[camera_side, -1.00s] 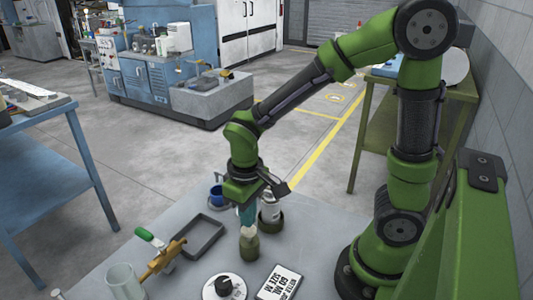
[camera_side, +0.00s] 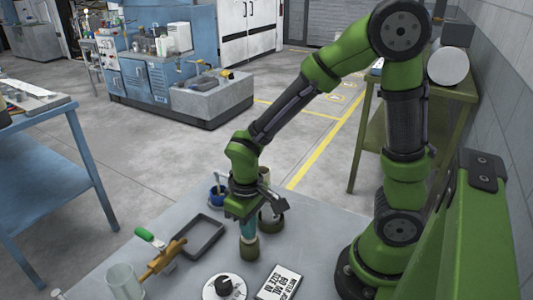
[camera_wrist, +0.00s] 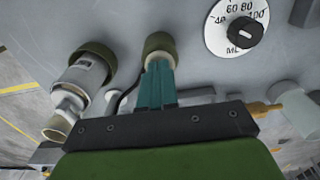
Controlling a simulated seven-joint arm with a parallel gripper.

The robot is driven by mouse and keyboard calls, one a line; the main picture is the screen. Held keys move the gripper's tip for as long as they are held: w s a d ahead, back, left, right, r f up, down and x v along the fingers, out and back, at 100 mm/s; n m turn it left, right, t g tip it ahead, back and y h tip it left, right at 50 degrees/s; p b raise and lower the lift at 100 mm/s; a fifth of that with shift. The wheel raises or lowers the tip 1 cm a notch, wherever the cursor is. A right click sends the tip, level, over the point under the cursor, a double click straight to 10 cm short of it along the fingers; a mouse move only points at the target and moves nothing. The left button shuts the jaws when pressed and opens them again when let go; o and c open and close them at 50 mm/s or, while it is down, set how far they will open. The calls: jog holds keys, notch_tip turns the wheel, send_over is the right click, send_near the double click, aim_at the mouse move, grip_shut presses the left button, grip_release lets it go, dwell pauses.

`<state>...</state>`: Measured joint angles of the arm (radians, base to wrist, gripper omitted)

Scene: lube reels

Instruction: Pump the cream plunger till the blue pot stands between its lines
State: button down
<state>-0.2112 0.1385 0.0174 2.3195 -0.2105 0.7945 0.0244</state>
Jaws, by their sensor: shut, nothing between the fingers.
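My gripper (camera_side: 248,237) points down with its teal fingers together, directly over the olive pump base (camera_side: 250,252). The fingertips meet the cream plunger (camera_wrist: 160,60), whose rim shows around them in the wrist view, above the olive base (camera_wrist: 160,42). The fingers hide most of the plunger, and in the side view it does not show. The blue pot (camera_side: 217,201) stands behind and left of my gripper, with a tan stick-like part rising from it. Its lines and level are too small to read.
A grey canister in an olive holder (camera_side: 271,219) stands close behind my gripper. A dial (camera_side: 224,287) marked in ML and a card (camera_side: 280,283) reading 60 ML lie in front. A dark tray (camera_side: 202,238), green-handled brass valve (camera_side: 165,256) and clear beaker (camera_side: 124,281) stand left.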

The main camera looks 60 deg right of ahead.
notch_tip(320, 180, up, 8)
jog(key=shift+f, duration=0.2)
dwell(0.8)
dwell(1.0)
jog(key=s+d+r+m+t+y, duration=0.2)
jog(key=s+d+r+m+t, duration=0.1)
jog(key=r+t, duration=0.4)
notch_tip(320, 180, up, 3)
jog(key=shift+s+r+m, duration=0.15)
jog(key=shift+s+m, duration=0.35)
jog(key=shift+s, duration=0.2)
